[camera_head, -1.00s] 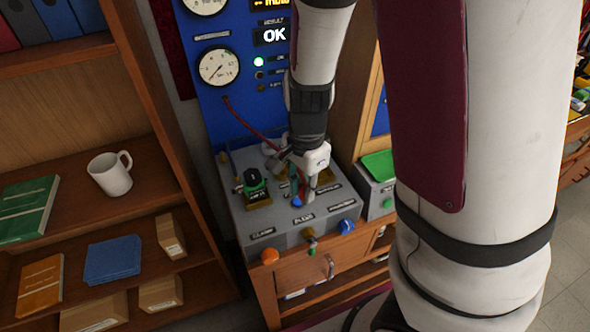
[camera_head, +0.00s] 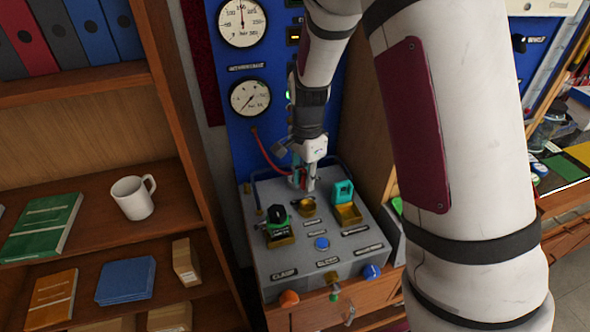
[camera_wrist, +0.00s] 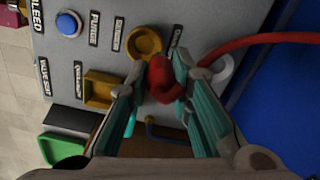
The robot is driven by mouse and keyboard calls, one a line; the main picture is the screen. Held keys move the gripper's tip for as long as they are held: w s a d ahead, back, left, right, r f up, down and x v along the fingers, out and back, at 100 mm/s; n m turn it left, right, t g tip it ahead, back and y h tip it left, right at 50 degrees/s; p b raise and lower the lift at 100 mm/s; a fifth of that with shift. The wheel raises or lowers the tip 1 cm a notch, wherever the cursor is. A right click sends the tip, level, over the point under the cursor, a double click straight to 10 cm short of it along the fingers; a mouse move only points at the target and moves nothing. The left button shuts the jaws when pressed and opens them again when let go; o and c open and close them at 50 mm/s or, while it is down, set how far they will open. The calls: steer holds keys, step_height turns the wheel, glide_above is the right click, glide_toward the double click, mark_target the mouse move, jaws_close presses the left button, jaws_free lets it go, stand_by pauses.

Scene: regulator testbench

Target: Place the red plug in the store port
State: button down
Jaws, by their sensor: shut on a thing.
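My gripper (camera_head: 303,185) is over the back part of the grey bench box (camera_head: 290,255), near the blue gauge panel. In the wrist view its padded fingers (camera_wrist: 163,88) are shut on the red plug (camera_wrist: 163,78). A red hose (camera_wrist: 255,42) runs from the plug side toward the blue panel. A brass ring port (camera_wrist: 145,42) lies just beyond the plug; it also shows in the head view (camera_head: 307,206). A pale ring port (camera_wrist: 222,75) is partly hidden beside the right finger. I cannot read which port is labelled store. The plug appears apart from both rings.
A black-and-green valve (camera_head: 278,222) stands left on the box. A teal piece (camera_head: 343,192) sits in a yellow holder at right. A blue button (camera_head: 321,243) is in front. A wooden shelf with a white mug (camera_head: 133,197) stands close at left.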

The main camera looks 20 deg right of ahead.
steer(key=w, duration=0.8)
steer(key=shift+f, duration=0.4)
steer(key=shift+w+f, duration=0.15)
steer(key=shift+w, duration=0.2)
step_height(320, 180, down, 2)
steer(key=shift+s+f+p, duration=0.15)
steer(key=shift+p, duration=0.35)
steer(key=shift+f, duration=0.45)
steer(key=shift+f, duration=0.2)
steer(key=c, duration=1.4)
jaws_free()
steer(key=shift+c, duration=0.2)
